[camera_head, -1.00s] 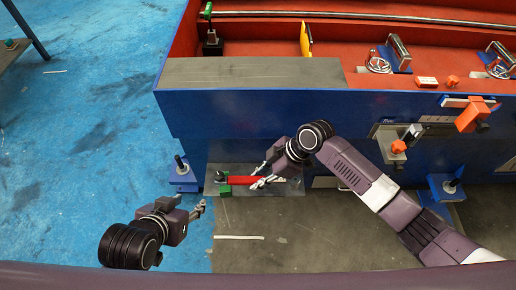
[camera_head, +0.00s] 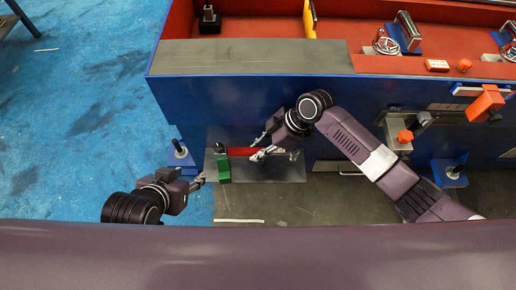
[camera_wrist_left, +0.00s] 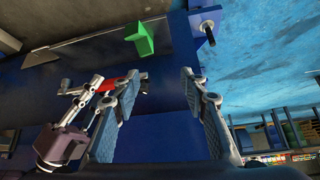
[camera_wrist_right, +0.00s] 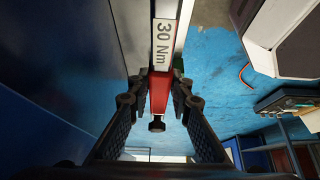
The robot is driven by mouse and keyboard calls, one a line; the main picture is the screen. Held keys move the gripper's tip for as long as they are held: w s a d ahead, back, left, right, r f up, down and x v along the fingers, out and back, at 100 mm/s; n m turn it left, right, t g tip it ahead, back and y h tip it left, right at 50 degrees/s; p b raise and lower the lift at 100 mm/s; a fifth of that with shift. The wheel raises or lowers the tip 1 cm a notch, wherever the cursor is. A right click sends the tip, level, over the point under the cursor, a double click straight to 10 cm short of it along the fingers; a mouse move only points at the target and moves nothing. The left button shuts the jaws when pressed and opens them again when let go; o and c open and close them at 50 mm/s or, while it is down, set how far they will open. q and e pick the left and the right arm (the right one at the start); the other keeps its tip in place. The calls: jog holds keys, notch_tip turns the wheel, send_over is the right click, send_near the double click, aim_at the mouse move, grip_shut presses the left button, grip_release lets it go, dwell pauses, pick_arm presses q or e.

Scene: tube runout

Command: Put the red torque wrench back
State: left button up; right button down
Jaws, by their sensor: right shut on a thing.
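The red torque wrench (camera_head: 243,151) lies horizontally over a grey plate (camera_head: 292,168) at the foot of the blue machine. My right gripper (camera_head: 262,147) is shut on it from the right. In the right wrist view, its red part (camera_wrist_right: 158,95) sits between the fingers, below a white "30 Nm" label (camera_wrist_right: 163,42). A green block (camera_head: 223,170) stands at the wrench's left end; I cannot tell whether they touch. My left gripper (camera_head: 198,182) is open and empty, just left of and below the green block. Its separated fingers show in the left wrist view (camera_wrist_left: 160,105).
The blue machine's front wall (camera_head: 210,105) rises close behind the plate. A bolted foot (camera_head: 182,155) is at the left, another (camera_head: 452,174) at the right. An orange-topped fixture (camera_head: 405,135) juts out at right. The blue floor (camera_head: 90,110) at left is mostly clear.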

jog(key=shift+r, duration=0.1)
jog(key=shift+p, duration=0.3)
jog(key=shift+f+b, duration=0.6)
jog(key=shift+f, duration=0.3)
pick_arm(q)
jog(key=w+d+r+t+h+b, duration=0.1)
jog(key=w+r+t, duration=0.2)
jog(key=r, duration=0.2)
jog(key=w+d+r+t+h+b, duration=0.1)
jog(key=w+d+r+t, duration=0.1)
jog(key=w+r+t, duration=0.1)
jog(key=w+d+r+t+b, duration=0.1)
jog(key=w+d+r+t, duration=0.1)
jog(key=w+r, duration=0.3)
notch_tip(320, 180, up, 3)
jog(key=shift+w+f+t+h, duration=0.1)
jog(key=shift+t+h, duration=0.3)
jog(key=shift+t, duration=0.4)
pick_arm(e)
notch_tip(320, 180, down, 5)
jog(key=shift+r, duration=0.1)
pick_arm(q)
jog(key=shift+d+r+m+t, duration=0.15)
jog(key=shift+r+m+t, duration=0.2)
jog(key=shift+r, duration=0.7)
pick_arm(e)
jog(key=shift+f, duration=0.2)
